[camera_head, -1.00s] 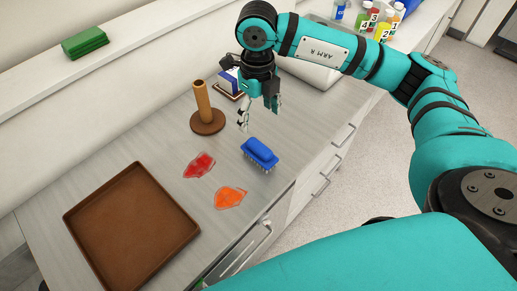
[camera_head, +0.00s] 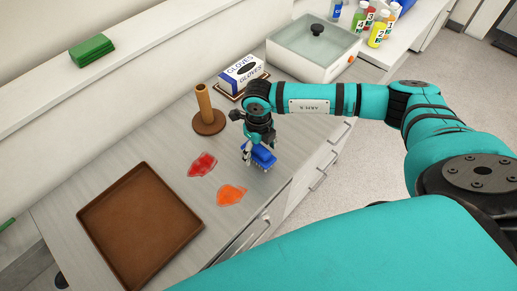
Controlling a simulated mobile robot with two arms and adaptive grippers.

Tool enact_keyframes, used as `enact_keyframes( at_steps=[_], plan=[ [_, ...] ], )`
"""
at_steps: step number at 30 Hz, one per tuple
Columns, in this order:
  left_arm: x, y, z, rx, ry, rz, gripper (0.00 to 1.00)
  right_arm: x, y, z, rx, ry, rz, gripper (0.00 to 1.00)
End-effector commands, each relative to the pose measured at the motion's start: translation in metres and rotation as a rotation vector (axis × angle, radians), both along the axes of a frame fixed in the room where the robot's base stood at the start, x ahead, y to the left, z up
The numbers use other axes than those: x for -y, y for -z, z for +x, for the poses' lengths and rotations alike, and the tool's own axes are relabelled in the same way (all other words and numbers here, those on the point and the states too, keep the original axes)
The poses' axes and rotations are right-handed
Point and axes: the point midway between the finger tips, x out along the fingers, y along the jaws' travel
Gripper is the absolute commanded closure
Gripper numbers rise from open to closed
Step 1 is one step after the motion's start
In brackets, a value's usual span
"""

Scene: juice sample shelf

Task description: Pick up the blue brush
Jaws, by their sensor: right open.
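The blue brush (camera_head: 263,157) lies on the grey counter near its front edge, bristles down. My right gripper (camera_head: 258,153) points down over it, with a finger on the left side of the brush body. The gripper is open around the brush's upper part and hides some of its back. I cannot tell whether the fingers touch it. My left gripper is not in view.
Left of the brush are a red spill (camera_head: 202,164) and an orange spill (camera_head: 231,195). A brown tray (camera_head: 98,213) lies at left. A wooden holder (camera_head: 205,112), glove box (camera_head: 242,73) and lidded basin (camera_head: 305,69) stand behind. Numbered bottles (camera_head: 379,33) are farther back.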

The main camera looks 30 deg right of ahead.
Motion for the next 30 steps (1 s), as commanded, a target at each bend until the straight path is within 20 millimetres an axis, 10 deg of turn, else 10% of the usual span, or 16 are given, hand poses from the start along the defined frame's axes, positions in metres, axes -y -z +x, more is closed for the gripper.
enact_keyframes(
  at_steps=[7,21,30],
  plan=[
    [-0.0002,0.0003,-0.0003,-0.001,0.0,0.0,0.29,0.0001,0.0017,0.0001,0.0,0.0,-0.001,0.28],
    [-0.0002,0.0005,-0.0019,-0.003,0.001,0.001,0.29,0.0001,0.001,0.0003,0.001,0.001,0.0,0.87],
    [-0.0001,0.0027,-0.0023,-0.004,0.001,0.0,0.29,0.0,-0.0008,0.0007,0.002,0.0,0.001,0.87]
  ],
)
